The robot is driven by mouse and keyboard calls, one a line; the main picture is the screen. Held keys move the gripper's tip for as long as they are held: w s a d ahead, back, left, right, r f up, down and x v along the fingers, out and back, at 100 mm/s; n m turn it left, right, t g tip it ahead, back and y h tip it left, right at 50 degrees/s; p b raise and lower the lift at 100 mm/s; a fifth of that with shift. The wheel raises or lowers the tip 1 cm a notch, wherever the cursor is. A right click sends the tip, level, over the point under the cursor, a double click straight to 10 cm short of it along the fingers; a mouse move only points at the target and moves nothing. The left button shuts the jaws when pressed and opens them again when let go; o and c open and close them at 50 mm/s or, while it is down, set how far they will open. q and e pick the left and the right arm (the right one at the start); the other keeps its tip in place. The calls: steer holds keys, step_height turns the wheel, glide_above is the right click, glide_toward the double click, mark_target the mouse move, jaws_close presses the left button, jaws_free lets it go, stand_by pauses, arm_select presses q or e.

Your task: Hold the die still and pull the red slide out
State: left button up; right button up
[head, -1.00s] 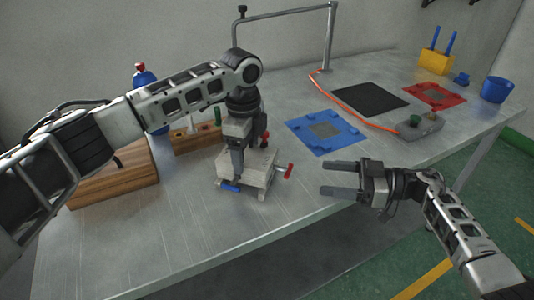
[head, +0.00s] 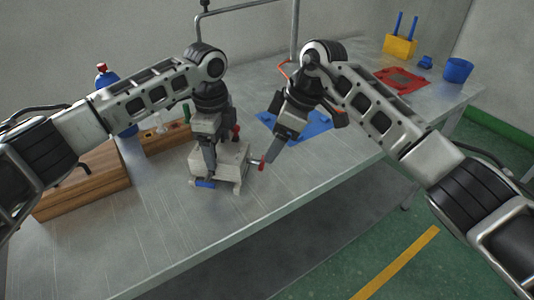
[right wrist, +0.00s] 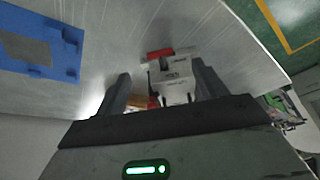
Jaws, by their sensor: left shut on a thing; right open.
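The pale grey die (head: 232,158) stands on the metal table. My left gripper (head: 210,160) comes down over it from above and is shut on it. The red slide's handle (head: 262,165) sticks out on the die's right side. My right gripper (head: 272,157) points down at this handle, its fingertips close by; touching cannot be told. In the right wrist view its two fingers stand apart, with a red piece (right wrist: 160,53) and a pale block (right wrist: 178,80) seen between and beyond them. A blue handle (head: 205,184) shows at the die's front and a red knob (head: 236,130) behind.
Wooden blocks (head: 85,183) and a blue bottle (head: 105,85) stand at the left. A blue mat (head: 318,122) lies behind my right gripper, partly hidden. A red mat (head: 400,80), yellow holder (head: 400,46) and blue cup (head: 458,70) are at the back right. The table's front is clear.

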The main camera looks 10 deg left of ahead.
steer(key=x, duration=0.5)
steer(key=shift+a+f, duration=0.1)
steer(key=shift+f, duration=0.2)
steer(key=c, duration=1.3)
steer(key=shift+c, duration=0.5)
steer(key=shift+d, duration=1.4)
steer(key=o, duration=1.4)
steer(key=shift+s, duration=0.1)
steer(key=v, duration=1.2)
